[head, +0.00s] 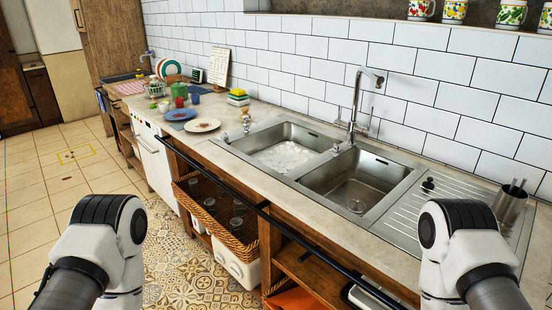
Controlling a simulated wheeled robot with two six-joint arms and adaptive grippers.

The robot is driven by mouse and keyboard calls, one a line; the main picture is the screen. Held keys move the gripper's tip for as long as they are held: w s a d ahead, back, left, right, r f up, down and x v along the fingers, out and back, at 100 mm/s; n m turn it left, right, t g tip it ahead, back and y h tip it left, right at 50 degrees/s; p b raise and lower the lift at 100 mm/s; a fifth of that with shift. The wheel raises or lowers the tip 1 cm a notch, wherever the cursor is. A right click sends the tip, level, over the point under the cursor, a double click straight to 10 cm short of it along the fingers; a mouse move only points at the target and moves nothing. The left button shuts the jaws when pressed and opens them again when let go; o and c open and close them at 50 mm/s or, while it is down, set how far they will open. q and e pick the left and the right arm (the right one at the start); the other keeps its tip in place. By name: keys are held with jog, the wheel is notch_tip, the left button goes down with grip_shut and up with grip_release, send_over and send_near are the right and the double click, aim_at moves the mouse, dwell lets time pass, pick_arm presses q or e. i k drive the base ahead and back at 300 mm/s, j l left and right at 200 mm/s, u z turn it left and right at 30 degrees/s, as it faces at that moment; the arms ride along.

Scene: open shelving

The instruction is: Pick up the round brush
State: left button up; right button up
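A small upright item with a pale, knobbed top (246,120) stands on the counter at the left rim of the double sink. It looks like the round brush, but it is too small to be sure. A small black item (428,185) lies on the ribbed drainboard right of the sink; I cannot tell what it is. Only links of my two arms show, at the lower left and lower right. Neither gripper is in view.
The steel double sink (384,170) has a tall tap (356,100). Sponges (238,97), plates (202,125) and cups stand to its left. A metal utensil holder (511,204) stands at the right. A black rail (280,226) runs along the counter front, above a wicker basket (222,232).

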aim_at(244, 109)
jog(key=i+j+u, duration=0.15)
jog(key=u, duration=0.35)
jog(key=i+j+u, duration=0.15)
jog(key=u, duration=0.3)
jog(key=i+u, duration=0.15)
jog(key=u, duration=0.35)
jog(key=i, duration=0.8)
jog(key=i+j+z, duration=0.1)
jog(key=i, duration=0.65)
jog(key=i+j, duration=0.1)
jog(key=i, duration=0.7)
jog(key=i+j+z, duration=0.1)
jog(key=i, duration=0.65)
